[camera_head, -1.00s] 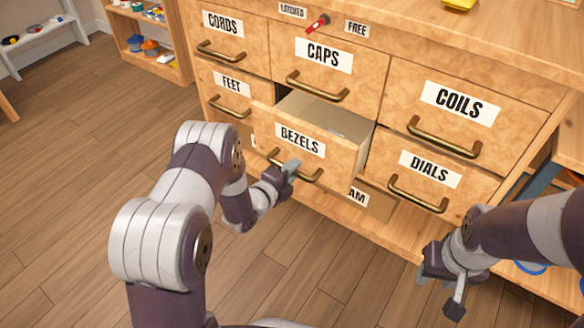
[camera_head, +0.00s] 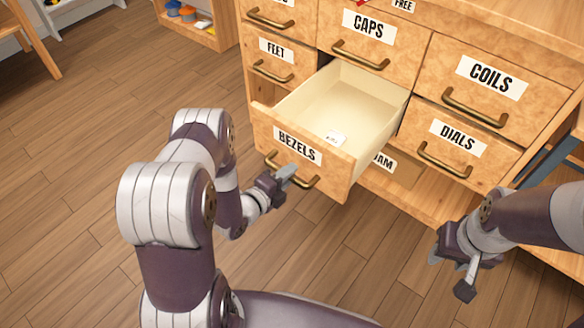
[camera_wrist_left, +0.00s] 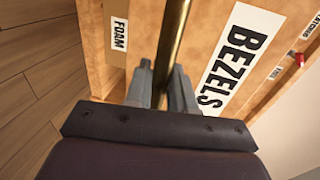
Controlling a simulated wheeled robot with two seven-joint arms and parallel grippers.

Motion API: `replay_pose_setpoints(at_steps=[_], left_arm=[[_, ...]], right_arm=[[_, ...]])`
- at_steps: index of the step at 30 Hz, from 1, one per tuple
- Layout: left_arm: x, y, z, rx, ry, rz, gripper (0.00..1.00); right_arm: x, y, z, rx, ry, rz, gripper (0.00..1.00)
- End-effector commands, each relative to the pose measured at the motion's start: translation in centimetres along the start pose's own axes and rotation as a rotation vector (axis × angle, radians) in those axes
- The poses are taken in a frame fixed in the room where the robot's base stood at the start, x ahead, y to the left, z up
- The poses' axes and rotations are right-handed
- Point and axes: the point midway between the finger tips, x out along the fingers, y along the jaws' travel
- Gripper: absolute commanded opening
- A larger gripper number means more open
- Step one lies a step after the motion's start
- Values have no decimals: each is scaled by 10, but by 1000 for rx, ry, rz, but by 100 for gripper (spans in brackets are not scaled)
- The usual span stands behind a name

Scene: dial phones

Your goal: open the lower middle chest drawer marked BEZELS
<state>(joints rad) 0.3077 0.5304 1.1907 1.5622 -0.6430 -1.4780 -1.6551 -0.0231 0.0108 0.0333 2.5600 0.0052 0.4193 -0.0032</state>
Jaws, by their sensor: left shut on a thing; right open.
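The BEZELS drawer (camera_head: 335,178) is pulled well out of the chest. In the left wrist view the brass bar (camera_wrist_left: 172,45) passes between the two grey fingers (camera_wrist_left: 162,88), beside the BEZELS label (camera_wrist_left: 232,55). My right gripper (camera_head: 450,275) is open and empty, in front of the chest at lower right.
The CAPS drawer (camera_head: 397,60), FEET drawer (camera_head: 300,72), COILS drawer (camera_head: 450,75) and DIALS drawer (camera_head: 420,133) are shut around it. A box marked FOAM (camera_wrist_left: 119,60) sits below the open drawer. Wooden floor (camera_head: 80,170) is clear at left.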

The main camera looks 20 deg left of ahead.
Motion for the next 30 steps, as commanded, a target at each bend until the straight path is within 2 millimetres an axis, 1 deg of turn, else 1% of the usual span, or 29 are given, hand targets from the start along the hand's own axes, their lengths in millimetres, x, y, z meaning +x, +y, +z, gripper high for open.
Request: replay_pose_setpoints(at_steps=[13,14,15,25,28,30], left_arm=[[-2,1,0,0,0,1,0],[-2,1,0,0,0,1,30],[-2,1,0,0,0,1,41],[-4,0,0,0,-1,1,41],[-16,-2,1,-1,-3,3,41],[-30,-5,1,-2,-5,2,41]], right_arm=[[-1,0,0,0,0,0,43],[-1,0,0,0,0,0,43],[-1,0,0,0,0,0,43],[-3,0,0,0,0,0,43],[-10,0,-1,0,0,0,43],[-18,0,-2,0,0,0,43]])
